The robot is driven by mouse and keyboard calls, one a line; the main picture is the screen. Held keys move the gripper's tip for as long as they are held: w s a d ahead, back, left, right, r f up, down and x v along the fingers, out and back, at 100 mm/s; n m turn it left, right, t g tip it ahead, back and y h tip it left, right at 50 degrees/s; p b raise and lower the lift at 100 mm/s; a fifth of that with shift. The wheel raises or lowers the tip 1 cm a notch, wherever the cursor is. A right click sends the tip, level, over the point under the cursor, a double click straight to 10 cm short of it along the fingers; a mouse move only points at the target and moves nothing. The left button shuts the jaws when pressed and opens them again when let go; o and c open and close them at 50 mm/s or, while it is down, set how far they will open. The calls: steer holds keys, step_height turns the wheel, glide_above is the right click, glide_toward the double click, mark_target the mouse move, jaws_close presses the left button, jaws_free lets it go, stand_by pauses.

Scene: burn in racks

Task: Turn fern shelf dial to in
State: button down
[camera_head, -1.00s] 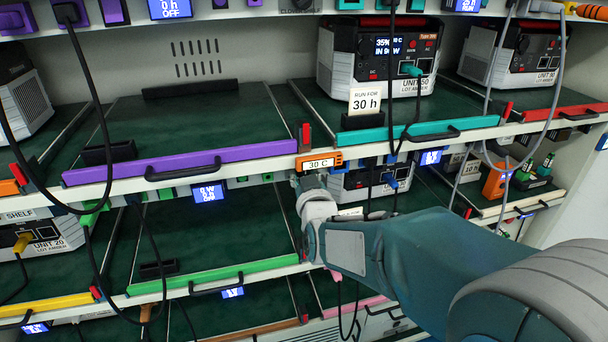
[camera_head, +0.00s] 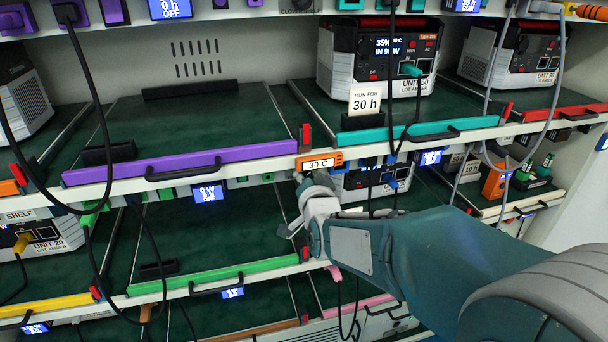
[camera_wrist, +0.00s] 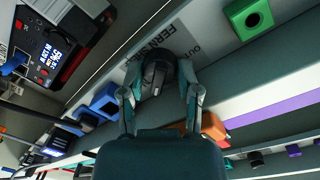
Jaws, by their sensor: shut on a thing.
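The fern shelf dial (camera_wrist: 157,72) is a dark round knob with a raised grip, seen in the wrist view. It sits on a grey strip beside a partly covered label reading "FERN" and "OUT" (camera_wrist: 188,42). My gripper (camera_wrist: 158,92) has one finger on each side of the dial and is shut on it. In the head view my gripper (camera_head: 300,190) is at the shelf edge just below the orange "30 C" tag (camera_head: 319,163). The dial is hidden there, and I cannot tell its exact setting.
A power unit (camera_wrist: 55,50) stands close by in the wrist view. A green socket (camera_wrist: 248,18) and blue sockets (camera_wrist: 100,103) line the strip. In the head view, black cables (camera_head: 394,120) hang right of my gripper. A purple-edged shelf (camera_head: 195,160) lies to the left.

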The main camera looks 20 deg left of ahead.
steer(key=shift+m, duration=0.7)
steer(key=shift+c, duration=1.5)
jaws_free()
steer(key=shift+w, duration=0.1)
steer(key=v, duration=0.8)
steer(key=shift+f, duration=0.15)
